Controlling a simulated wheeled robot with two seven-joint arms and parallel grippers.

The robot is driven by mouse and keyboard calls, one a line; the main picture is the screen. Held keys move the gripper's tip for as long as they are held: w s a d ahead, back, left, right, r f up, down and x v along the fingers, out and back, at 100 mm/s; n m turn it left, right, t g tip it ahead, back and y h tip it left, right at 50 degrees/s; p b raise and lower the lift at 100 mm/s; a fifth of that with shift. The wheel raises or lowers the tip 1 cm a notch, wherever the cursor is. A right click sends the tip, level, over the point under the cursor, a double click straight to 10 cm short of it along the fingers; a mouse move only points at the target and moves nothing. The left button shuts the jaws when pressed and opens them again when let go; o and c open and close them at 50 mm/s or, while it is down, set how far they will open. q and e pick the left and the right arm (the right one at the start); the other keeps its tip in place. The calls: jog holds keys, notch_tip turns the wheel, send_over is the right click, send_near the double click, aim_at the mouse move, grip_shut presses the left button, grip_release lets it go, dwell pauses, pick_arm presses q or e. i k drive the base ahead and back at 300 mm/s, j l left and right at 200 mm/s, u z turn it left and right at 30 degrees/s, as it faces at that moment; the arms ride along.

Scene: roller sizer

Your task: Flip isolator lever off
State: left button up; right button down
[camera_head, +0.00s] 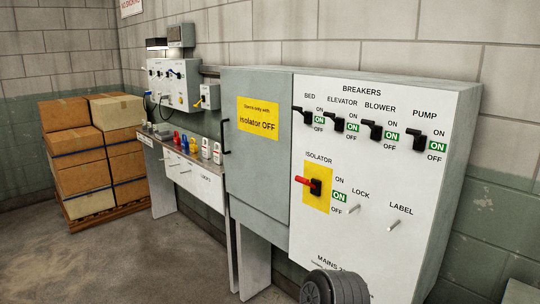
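The isolator lever (304,181) has a red handle on a black hub, set on a yellow plate (318,203) low on the white breaker panel (375,265). The handle points left and slightly up. ON is printed above right of the plate and OFF below right, with a green window (340,196) reading ON between them. Four-way detail above: the black bed, elevator, blower and pump breaker levers (372,129) each have a green ON window. Neither of my grippers is in view, and nothing touches the isolator lever.
Lock (354,209) and label (394,224) pegs stick out right of the isolator. A grey door (258,180) with a yellow isolator OFF sign is left of the panel. Further left are a bench with coloured padlocks (185,143), wall boxes (172,84) and stacked cartons (80,150).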

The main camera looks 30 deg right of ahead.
aim_at(303, 181)
jog(key=i+z, duration=0.2)
jog(key=i, duration=0.15)
jog(key=i+j+z, duration=0.2)
jog(key=i, duration=0.2)
jog(key=i+j+z, duration=0.2)
jog(key=i, duration=0.15)
